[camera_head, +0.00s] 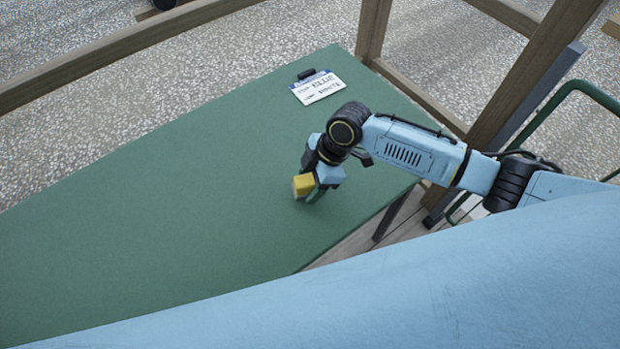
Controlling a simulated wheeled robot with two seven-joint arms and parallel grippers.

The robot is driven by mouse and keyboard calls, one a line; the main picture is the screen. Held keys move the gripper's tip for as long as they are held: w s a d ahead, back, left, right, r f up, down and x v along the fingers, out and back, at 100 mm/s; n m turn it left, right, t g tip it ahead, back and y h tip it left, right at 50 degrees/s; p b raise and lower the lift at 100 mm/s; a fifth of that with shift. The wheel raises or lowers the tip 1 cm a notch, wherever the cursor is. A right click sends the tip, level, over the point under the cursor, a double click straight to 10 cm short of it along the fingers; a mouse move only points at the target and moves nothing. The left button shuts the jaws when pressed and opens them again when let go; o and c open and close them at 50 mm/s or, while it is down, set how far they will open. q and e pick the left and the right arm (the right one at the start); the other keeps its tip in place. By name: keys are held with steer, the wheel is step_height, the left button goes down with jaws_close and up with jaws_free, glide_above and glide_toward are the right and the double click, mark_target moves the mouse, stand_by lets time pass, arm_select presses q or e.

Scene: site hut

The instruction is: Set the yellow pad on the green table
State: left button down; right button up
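The yellow pad (303,184) is a small block, yellow on top with a paler side, near the right edge of the green table (150,215). My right gripper (310,188) points down over the table with the pad at its fingertips and appears shut on it. The pad is at or just above the table top; I cannot tell whether it touches. The gripper partly hides the pad. My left gripper is out of view.
A white name badge with a black clip (318,88) lies at the table's far end. Wooden posts and rails (515,85) stand beyond and to the right. A green tubular frame (575,88) is at the far right. The table's left and middle are bare.

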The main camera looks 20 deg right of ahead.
steer(key=shift+r, duration=0.1)
steer(key=shift+d+r, duration=0.1)
steer(key=shift+r, duration=0.2)
steer(key=p+v, duration=0.1)
steer(key=v, duration=1)
steer(key=shift+r, duration=0.25)
